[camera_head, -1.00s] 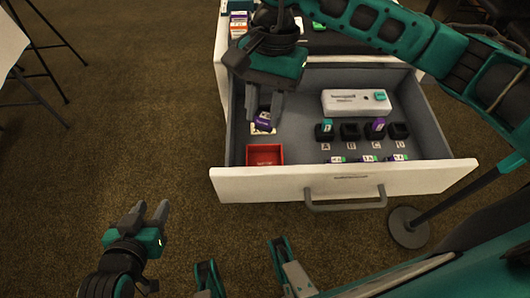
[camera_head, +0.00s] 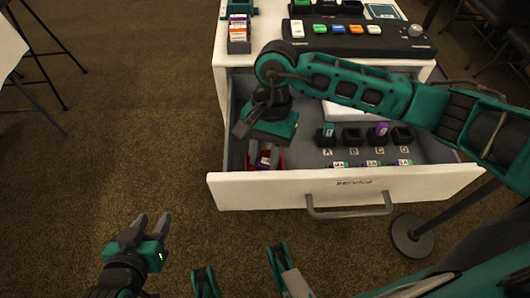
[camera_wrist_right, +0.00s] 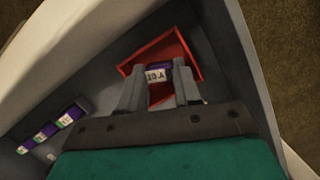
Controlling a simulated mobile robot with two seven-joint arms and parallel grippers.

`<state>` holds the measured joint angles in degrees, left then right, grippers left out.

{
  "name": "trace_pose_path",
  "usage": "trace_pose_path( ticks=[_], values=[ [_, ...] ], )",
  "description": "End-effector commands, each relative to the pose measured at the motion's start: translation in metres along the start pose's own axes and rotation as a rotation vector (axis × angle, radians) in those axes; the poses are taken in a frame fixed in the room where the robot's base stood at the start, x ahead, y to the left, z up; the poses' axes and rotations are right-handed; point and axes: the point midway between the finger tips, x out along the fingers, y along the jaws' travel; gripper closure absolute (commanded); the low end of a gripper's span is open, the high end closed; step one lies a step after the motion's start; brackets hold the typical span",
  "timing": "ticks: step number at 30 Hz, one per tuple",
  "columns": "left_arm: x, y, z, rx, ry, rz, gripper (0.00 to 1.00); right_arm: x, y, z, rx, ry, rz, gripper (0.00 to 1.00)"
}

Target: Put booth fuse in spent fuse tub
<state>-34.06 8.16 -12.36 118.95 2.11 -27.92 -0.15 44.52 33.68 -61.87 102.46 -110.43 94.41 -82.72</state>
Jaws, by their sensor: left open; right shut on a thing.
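The booth fuse, purple with a white label reading like "20 A", sits between the fingertips of my right gripper (camera_head: 264,154). The fuse shows in the head view (camera_head: 264,163) and in the right wrist view (camera_wrist_right: 157,73). My right gripper is shut on it. The red spent fuse tub (camera_head: 281,158) is at the drawer's front left corner, partly hidden by the gripper. In the right wrist view the fuse is over the tub (camera_wrist_right: 135,62); I cannot tell whether it touches the tub. My left gripper (camera_head: 152,224) is open and empty, outside the drawer at lower left.
The open white drawer (camera_head: 300,190) has black sockets marked A to D; A (camera_head: 325,138) and C (camera_head: 378,133) hold fuses. Several fuses (camera_head: 371,164) lie along its front wall. A panel with coloured buttons (camera_head: 350,38) is on the cabinet top. A round stand base (camera_head: 409,229) is at right.

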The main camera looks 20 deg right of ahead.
Motion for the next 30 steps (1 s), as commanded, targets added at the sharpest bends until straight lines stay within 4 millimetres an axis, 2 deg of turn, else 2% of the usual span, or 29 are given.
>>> trace_pose_path(
  ticks=[6,7,9,20,23,30],
  values=[
    [0.004,0.000,0.004,0.000,-0.001,0.002,0.57,0.005,0.000,-0.002,0.000,0.001,0.000,0.96],
    [0.002,0.001,0.002,0.001,-0.002,0.003,0.57,0.003,0.000,-0.001,0.000,0.001,0.000,0.65],
    [0.002,0.000,0.001,0.002,-0.003,0.003,0.57,0.002,0.000,-0.001,0.000,0.001,0.000,0.58],
    [-0.001,0.000,-0.009,0.009,0.010,0.003,0.57,-0.003,0.000,0.001,0.001,0.000,0.000,0.57],
    [-0.002,-0.001,-0.011,0.010,0.018,0.001,0.57,-0.018,-0.001,-0.001,0.001,0.004,-0.004,0.57],
    [-0.007,-0.002,-0.011,0.013,0.005,-0.001,0.57,-0.071,-0.001,0.000,0.000,0.005,-0.004,0.57]
  ],
)
